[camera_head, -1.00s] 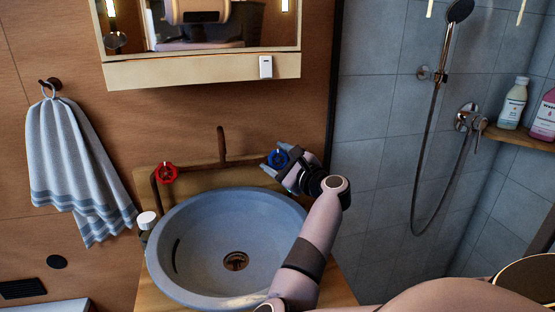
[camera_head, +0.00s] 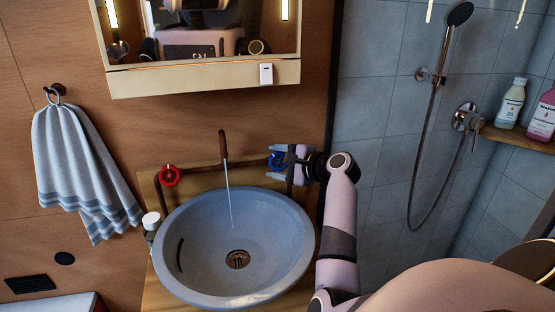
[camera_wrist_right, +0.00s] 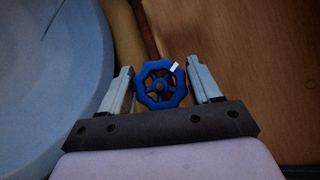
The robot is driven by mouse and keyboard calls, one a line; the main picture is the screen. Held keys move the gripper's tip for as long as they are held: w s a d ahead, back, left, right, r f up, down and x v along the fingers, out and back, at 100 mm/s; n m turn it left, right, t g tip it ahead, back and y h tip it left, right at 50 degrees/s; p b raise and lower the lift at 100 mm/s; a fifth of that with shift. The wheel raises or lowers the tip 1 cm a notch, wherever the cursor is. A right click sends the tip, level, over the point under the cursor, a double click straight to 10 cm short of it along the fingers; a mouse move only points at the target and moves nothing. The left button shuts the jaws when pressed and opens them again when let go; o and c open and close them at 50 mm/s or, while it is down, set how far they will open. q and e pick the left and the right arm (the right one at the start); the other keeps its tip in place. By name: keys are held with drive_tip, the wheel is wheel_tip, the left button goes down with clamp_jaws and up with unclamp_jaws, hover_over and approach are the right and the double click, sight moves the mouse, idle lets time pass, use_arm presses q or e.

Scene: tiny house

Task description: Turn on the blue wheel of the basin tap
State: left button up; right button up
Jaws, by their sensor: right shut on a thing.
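The blue wheel (camera_head: 275,162) is on the right side of the basin tap (camera_head: 223,146), against the wooden wall. My right gripper (camera_head: 283,160) has a finger on either side of the wheel and is shut on it. The right wrist view shows the blue wheel (camera_wrist_right: 160,86) between the two grey fingers, with a white mark at its upper right. A thin stream of water falls from the spout into the round blue-grey basin (camera_head: 184,287). The red wheel (camera_head: 170,175) is on the left side of the tap. My left gripper is not in view.
A mirror cabinet (camera_head: 190,80) hangs above the tap. A striped towel (camera_head: 80,160) hangs at the left. A small white-capped bottle (camera_head: 151,222) stands left of the basin. The shower hose (camera_head: 428,150) and a shelf with bottles are at the right.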

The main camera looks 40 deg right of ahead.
drive_tip(key=shift+n+g, duration=0.3)
drive_tip(key=shift+n, duration=0.1)
drive_tip(key=o, duration=1)
drive_tip(key=shift+c, duration=0.2)
